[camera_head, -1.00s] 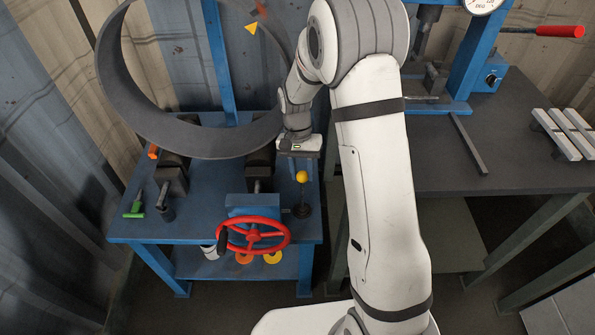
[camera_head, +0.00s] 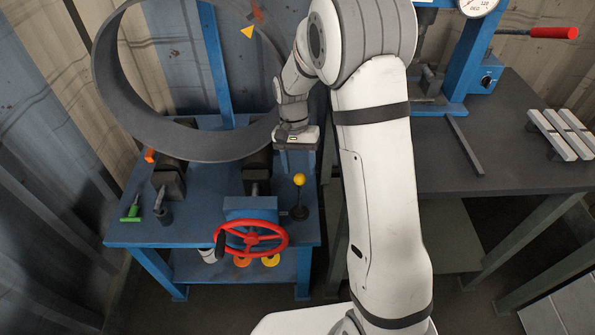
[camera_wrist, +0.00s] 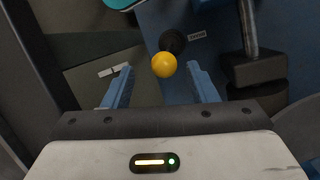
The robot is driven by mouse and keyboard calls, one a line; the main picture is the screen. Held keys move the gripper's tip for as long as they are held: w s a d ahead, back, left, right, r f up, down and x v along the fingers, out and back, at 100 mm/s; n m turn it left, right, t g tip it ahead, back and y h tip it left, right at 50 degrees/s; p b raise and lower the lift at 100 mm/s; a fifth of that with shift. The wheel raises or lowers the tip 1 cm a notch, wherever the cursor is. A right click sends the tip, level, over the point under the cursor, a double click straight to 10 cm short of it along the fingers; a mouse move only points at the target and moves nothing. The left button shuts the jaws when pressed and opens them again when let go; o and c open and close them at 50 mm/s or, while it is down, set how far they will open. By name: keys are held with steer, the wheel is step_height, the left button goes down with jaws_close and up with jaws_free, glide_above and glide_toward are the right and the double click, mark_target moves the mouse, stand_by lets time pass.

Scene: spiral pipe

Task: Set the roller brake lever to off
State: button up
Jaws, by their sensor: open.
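The brake lever has a round yellow knob (camera_head: 299,180) on a thin dark rod, rising from a round black base (camera_head: 300,213) at the right front of the blue bench. In the head view it looks nearly upright. My gripper (camera_head: 297,168) is above and behind the knob, with its fingers pointing down. In the wrist view my gripper (camera_wrist: 160,70) is open and empty. The yellow knob (camera_wrist: 164,64) appears between the two blue fingertips, touching neither; its exact depth is hard to tell. A small label (camera_wrist: 197,36) beside the base is too small to read surely.
A red handwheel (camera_head: 252,239) is at the bench's front, left of the lever. A large dark pipe ring (camera_head: 190,143) stands on rollers at the back left. A green-handled tool (camera_head: 131,211) lies at left. A grey table (camera_head: 470,140) is at right.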

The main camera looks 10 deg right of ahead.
step_height(320, 180, up, 6)
steer(key=shift+r, duration=0.1)
